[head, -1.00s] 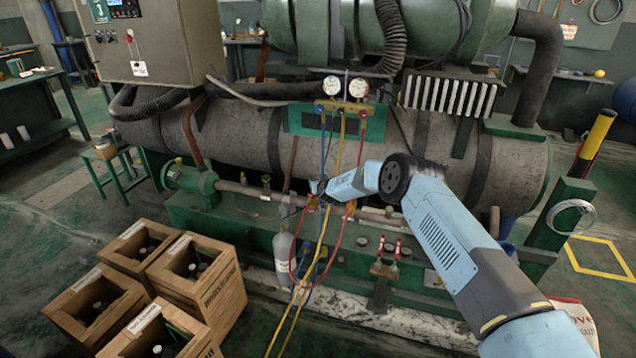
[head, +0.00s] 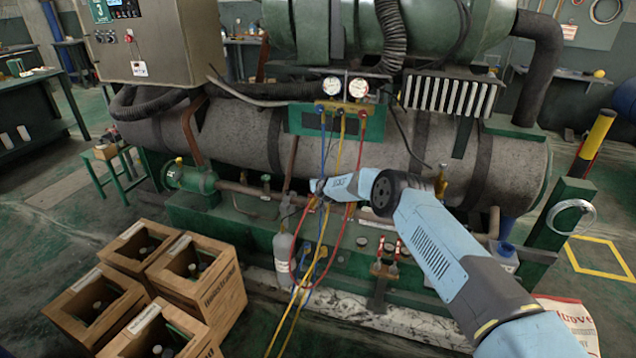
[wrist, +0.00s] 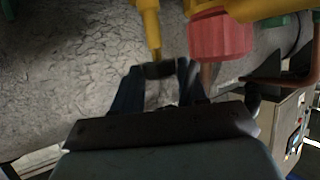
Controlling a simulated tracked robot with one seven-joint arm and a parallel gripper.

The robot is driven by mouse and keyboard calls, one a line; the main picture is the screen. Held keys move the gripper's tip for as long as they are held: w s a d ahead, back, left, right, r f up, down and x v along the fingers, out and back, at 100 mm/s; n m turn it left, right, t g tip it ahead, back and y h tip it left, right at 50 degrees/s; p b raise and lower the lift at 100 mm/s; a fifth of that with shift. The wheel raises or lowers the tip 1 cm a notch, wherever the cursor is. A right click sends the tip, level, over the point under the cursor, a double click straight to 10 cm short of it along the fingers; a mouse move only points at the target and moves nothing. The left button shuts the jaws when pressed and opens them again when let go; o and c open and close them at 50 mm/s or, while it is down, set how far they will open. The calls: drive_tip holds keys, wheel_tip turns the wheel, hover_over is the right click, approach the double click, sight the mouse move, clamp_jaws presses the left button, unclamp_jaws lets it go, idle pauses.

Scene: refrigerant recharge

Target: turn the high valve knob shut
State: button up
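A red knob (wrist: 220,38) sits at the top of the wrist view, by a yellow fitting. I cannot tell for sure whether it is the high valve knob. My gripper (wrist: 158,80) is below and left of it, apart from it, with two dark fingers spread. A yellow stem (wrist: 150,28) with a dark collar comes down near the fingertips; contact cannot be told. In the head view my gripper (head: 314,187) is small, beside the hoses in front of the grey drum. The gauge manifold (head: 341,108) above carries a red knob (head: 362,114) on its right side.
Red, blue and yellow hoses (head: 341,150) hang close to my gripper. A grey cylinder (head: 284,255) stands below. The large drum (head: 240,140) is behind. Wooden crates (head: 215,285) stand on the floor at the left. A copper pipe (wrist: 303,60) shows in the wrist view.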

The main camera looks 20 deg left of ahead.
drive_tip(key=c, duration=0.7)
drive_tip(key=shift+o, duration=0.2)
drive_tip(key=shift+s+f+m+t+h, duration=0.1)
drive_tip(key=shift+m+t+h, duration=0.2)
drive_tip(key=shift+h, duration=0.2)
drive_tip(key=shift+a+m+t+h, duration=0.1)
drive_tip(key=shift+m+t+h, duration=0.4)
drive_tip(key=shift+m+h, duration=0.65)
drive_tip(key=shift+a+r+m+h, duration=0.15)
drive_tip(key=shift+r+m+h, duration=0.1)
drive_tip(key=shift+m+h, duration=0.5)
drive_tip(key=shift+h, duration=0.3)
drive_tip(key=shift+f, duration=0.1)
drive_tip(key=o, duration=1)
